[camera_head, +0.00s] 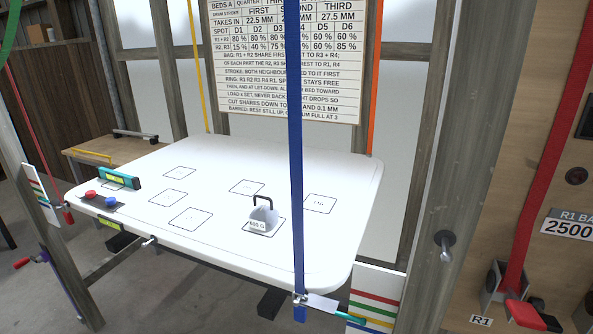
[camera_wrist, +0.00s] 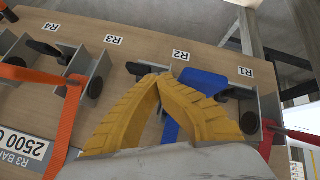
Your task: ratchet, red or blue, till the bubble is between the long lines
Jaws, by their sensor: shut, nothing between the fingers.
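The white roof panel (camera_head: 215,212) hangs on straps in the head view. A teal level (camera_head: 119,178) with a yellow-green vial lies at its left end; a second yellow-green vial (camera_head: 109,224) shows at the front edge. Both are too small to read the bubble. The red strap's R1 ratchet (camera_wrist: 246,112) and the blue strap's R2 ratchet (camera_wrist: 205,86) are on the board in the wrist view. My gripper (camera_wrist: 155,79) is shut and empty, its yellow fingertips together near R2, in front of the board. I cannot tell whether it touches anything.
A 600 G weight (camera_head: 262,219) stands on a marked square right of the panel's middle. The orange R3 ratchet (camera_wrist: 92,80) is beside R2. A post (camera_head: 447,200) stands between panel and ratchet board (camera_head: 572,110). A wall chart (camera_head: 290,65) hangs behind.

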